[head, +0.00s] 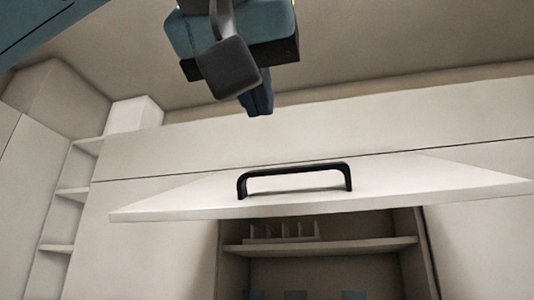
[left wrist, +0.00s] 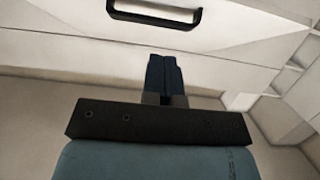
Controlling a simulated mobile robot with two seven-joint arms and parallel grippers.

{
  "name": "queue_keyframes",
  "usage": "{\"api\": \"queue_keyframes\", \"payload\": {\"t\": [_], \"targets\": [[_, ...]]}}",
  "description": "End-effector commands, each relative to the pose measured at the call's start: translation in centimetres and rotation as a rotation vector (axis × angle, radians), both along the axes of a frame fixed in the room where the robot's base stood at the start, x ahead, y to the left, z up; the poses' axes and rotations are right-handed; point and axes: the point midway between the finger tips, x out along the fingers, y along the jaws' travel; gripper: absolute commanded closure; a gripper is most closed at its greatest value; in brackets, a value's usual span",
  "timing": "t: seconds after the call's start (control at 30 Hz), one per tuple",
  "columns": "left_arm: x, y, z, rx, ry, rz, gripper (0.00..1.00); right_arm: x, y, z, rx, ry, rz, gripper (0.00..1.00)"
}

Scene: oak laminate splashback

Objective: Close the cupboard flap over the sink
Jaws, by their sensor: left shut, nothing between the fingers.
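The cupboard flap (head: 420,185) is a pale panel standing open, sticking out from the cupboard front with the opening showing below it. Its black bar handle (head: 295,168) is on the face turned up. My left gripper (head: 260,103) is above the flap and handle in the head view, fingers shut and empty, pointing down. In the left wrist view the shut fingers (left wrist: 165,75) point towards the handle (left wrist: 155,19), with a gap between them. The sink is not in view. My right gripper is not in view.
Below the flap, the open cupboard has a shelf (head: 320,247) with a pale rack (head: 285,232) on it. Closed pale fronts lie on both sides. Open corner shelves (head: 75,192) stand at the left. The ceiling (head: 400,50) is close above my left gripper.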

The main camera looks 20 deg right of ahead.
Motion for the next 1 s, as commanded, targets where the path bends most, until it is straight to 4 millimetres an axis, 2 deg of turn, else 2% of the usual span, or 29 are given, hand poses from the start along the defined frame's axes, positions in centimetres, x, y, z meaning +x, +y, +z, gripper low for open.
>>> {"api": "queue_keyframes", "payload": {"t": [0.43,0.6,0.7,1.0], "targets": [[7.6,-4.6,-2.0,0.002,0.001,0.0,1.0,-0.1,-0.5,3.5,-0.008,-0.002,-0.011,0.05],[8.5,-5.2,-4.4,0.004,-0.001,-0.001,1.0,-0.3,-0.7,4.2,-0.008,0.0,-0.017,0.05],[8.9,-5.4,-5.2,0.001,-0.001,-0.001,1.0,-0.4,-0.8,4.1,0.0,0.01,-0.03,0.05],[9.1,-5.5,-5.8,0.0,-0.001,-0.001,1.0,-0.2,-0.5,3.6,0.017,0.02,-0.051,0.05]]}}
